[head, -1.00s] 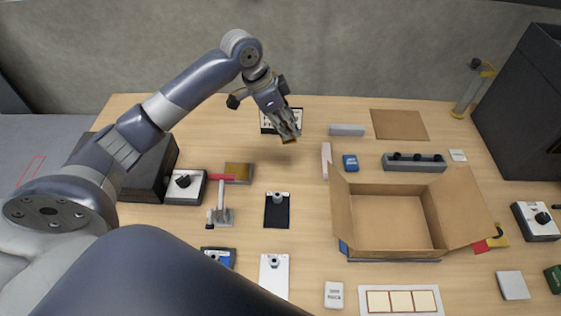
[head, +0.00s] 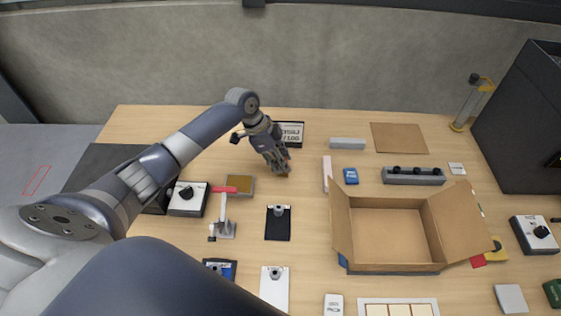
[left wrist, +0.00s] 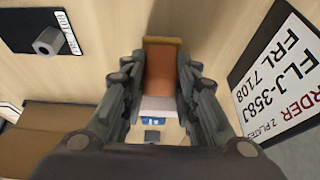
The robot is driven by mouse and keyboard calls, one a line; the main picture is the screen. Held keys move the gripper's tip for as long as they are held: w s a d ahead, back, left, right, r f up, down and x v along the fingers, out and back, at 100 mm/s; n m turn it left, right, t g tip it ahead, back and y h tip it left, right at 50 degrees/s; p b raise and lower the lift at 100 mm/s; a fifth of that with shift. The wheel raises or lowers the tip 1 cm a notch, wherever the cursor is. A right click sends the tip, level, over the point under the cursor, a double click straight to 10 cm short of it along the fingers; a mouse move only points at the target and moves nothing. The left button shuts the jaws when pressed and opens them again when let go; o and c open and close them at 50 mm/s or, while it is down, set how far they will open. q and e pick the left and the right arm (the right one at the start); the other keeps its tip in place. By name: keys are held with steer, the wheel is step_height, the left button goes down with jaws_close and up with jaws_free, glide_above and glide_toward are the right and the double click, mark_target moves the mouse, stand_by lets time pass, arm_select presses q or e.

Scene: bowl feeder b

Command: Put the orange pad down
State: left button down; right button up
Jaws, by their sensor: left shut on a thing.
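My left gripper (head: 280,171) is low over the back-left part of the table, in front of the black-framed sign (head: 290,130). It is shut on the orange pad (left wrist: 160,72), which sits between the fingers in the left wrist view. In the head view only a small brownish end of the pad (head: 284,175) shows below the fingertips. I cannot tell whether the pad touches the wooden table (head: 310,220). My right gripper is not in view.
An open cardboard box (head: 450,220) stands to the right. Bare table surrounds the gripper.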

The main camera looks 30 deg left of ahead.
arm_select(q)
steer(key=shift+f, duration=0.75)
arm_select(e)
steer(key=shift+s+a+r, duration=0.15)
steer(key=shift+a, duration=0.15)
arm_select(q)
steer(key=shift+f, duration=0.1)
steer(key=c, duration=1.2)
jaws_free()
steer(key=shift+c, duration=0.2)
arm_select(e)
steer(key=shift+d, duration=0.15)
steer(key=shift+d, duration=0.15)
